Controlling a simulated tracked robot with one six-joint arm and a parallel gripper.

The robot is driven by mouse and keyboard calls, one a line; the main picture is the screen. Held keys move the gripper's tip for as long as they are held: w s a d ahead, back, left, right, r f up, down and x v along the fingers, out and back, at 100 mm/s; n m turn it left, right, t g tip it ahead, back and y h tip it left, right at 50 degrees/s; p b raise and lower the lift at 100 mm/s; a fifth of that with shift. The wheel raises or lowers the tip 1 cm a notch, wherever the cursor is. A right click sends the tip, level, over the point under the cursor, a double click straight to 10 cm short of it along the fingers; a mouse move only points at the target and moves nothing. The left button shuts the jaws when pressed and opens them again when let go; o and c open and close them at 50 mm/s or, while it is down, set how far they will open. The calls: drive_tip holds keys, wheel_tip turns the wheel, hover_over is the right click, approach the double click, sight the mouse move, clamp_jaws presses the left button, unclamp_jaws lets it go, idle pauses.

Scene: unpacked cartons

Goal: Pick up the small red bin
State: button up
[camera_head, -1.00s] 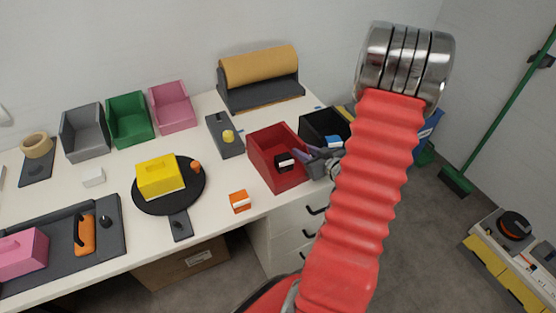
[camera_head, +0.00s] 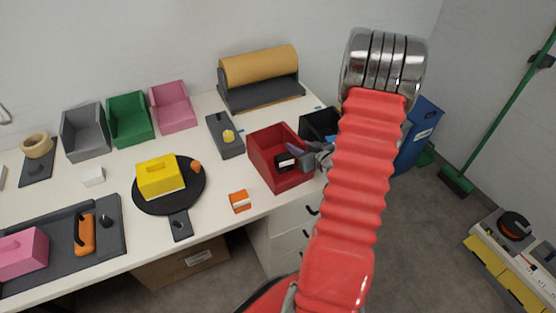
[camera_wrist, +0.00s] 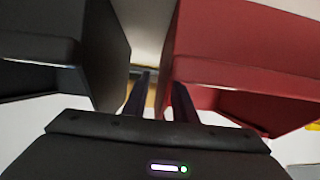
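The small red bin (camera_head: 262,164) stands near the right end of the white table in the head view. It has a dark label on its front. My gripper (camera_head: 312,154) is at the bin's right side, close to its right wall. In the wrist view the red bin (camera_wrist: 245,45) fills the upper right. My two dark fingers (camera_wrist: 161,98) are apart with nothing seen held between them. The left finger is in the gap beside the bin, and the right finger overlaps the bin's near left edge. Whether a finger touches the bin cannot be told.
A black bin (camera_head: 312,122) stands just right of the red one, partly hidden by my arm; it also shows in the wrist view (camera_wrist: 40,45).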

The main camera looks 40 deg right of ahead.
drive_tip(key=shift+c, duration=0.5)
clamp_jaws()
drive_tip(key=shift+r, duration=0.1)
drive_tip(key=shift+r, duration=4.95)
